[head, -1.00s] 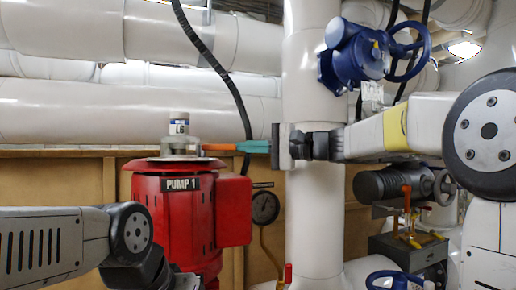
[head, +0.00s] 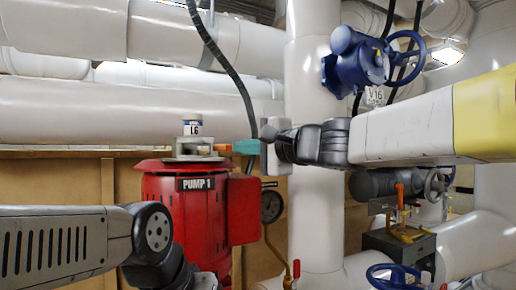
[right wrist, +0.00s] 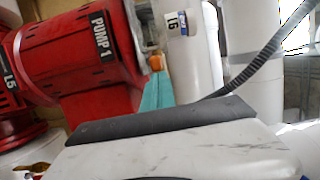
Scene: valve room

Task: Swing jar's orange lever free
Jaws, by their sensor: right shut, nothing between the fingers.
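A small jar (head: 193,129) with a white cap and an L6 label stands upright in a metal holder on top of the red pump (head: 182,215). Its label also shows in the right wrist view (right wrist: 178,22). The orange lever (head: 222,147) sticks out to the right of the jar's base; its end shows in the right wrist view (right wrist: 156,62). My right gripper (head: 236,146) has teal fingers, shut and empty, with tips at the lever's outer end. I cannot tell whether they touch it. My left arm is at the lower left; its fingers are out of view.
A black hose (head: 228,68) hangs just behind the right gripper. A thick white vertical pipe (head: 306,95) with a blue valve (head: 358,62) stands to the right. A gauge (head: 272,206) is beside the pump. White pipes cross the back.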

